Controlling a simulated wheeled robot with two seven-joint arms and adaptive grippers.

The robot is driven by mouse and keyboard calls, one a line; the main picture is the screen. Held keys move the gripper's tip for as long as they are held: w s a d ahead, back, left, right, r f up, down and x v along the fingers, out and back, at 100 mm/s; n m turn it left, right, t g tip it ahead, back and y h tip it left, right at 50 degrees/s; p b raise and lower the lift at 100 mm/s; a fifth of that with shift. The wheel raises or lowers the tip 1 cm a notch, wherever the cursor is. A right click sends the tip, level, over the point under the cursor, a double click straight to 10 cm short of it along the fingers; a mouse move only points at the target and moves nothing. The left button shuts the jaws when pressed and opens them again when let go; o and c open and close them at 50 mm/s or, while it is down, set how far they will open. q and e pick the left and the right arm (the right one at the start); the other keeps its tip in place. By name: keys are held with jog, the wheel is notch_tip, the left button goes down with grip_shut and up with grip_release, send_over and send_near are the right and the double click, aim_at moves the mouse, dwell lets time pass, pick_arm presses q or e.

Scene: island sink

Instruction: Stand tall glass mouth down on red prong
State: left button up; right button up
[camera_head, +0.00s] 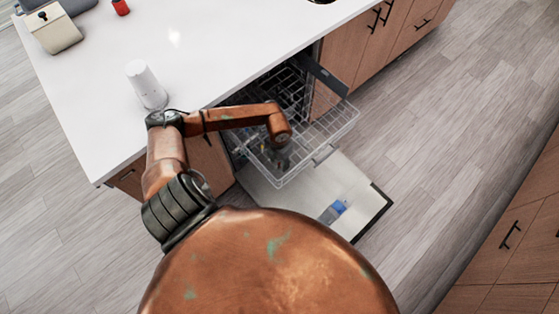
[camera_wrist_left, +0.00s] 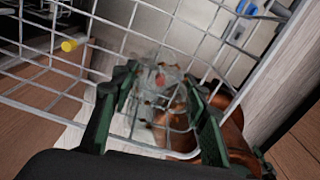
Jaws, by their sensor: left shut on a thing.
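My left gripper (camera_head: 277,158) is over the pulled-out upper dishwasher rack (camera_head: 333,127), pointing down. In the left wrist view its dark green fingers (camera_wrist_left: 160,105) are closed around a clear tall glass (camera_wrist_left: 147,88). The glass is see-through and blurred, so its mouth and exact tilt are hard to tell. A small red prong tip (camera_wrist_left: 160,78) shows through or right beside the glass, between the fingers. I cannot tell whether the glass touches it. My right gripper is not in view.
Rack wires (camera_wrist_left: 172,22) run close around the gripper. A yellow prong (camera_wrist_left: 69,45) stands at left in the wrist view. The dishwasher door (camera_head: 300,200) hangs open below. A white cylinder (camera_head: 147,85) stands on the white counter (camera_head: 215,45), near my arm.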

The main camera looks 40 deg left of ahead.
pick_arm(q)
jog(key=shift+f, duration=0.2)
dwell(0.6)
jog(key=o, duration=1.4)
notch_tip(320, 180, up, 12)
